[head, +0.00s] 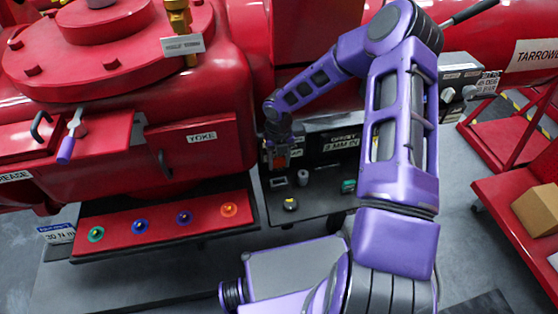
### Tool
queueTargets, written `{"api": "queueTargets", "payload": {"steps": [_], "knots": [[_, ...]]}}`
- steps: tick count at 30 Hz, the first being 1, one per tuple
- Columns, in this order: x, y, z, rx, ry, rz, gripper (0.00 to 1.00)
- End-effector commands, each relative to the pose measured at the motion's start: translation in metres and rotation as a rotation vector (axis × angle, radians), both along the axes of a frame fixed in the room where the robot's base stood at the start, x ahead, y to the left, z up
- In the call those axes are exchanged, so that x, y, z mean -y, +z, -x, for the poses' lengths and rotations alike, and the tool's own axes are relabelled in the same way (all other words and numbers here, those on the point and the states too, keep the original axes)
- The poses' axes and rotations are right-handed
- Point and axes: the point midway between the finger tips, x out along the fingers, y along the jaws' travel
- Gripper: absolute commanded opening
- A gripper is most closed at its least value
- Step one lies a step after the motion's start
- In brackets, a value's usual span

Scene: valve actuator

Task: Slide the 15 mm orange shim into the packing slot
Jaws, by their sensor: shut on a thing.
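My gripper (277,160) is over the dark bench left of the middle, pointing down and small in the head view. It is shut on a small orange-red piece (281,162), which looks like the orange shim; its size cannot be read. My fingers partly hide it. A dark block with a white label reading something like "3 MM IN" (340,144) stands just right of my gripper. I cannot make out the packing slot itself, nor whether the piece touches anything.
The dark bench (318,200) holds a few small parts, including a green one (348,186). A red ledge (165,228) at left carries several coloured rings. The red body labelled YOKE (202,137) walls off the left. A red cart with a cardboard box (538,208) stands right.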

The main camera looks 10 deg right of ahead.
Motion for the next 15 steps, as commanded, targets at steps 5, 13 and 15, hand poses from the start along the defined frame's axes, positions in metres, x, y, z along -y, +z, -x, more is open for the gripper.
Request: {"api": "queueTargets", "payload": {"steps": [5, 13, 15], "knots": [[0.000, -0.020, 0.000, 0.001, -0.001, 0.000, 0.00], [0.000, -0.043, 0.000, 0.000, 0.000, 0.000, 0.00], [0.000, -0.045, 0.000, 0.001, -0.001, 0.000, 0.00]]}}
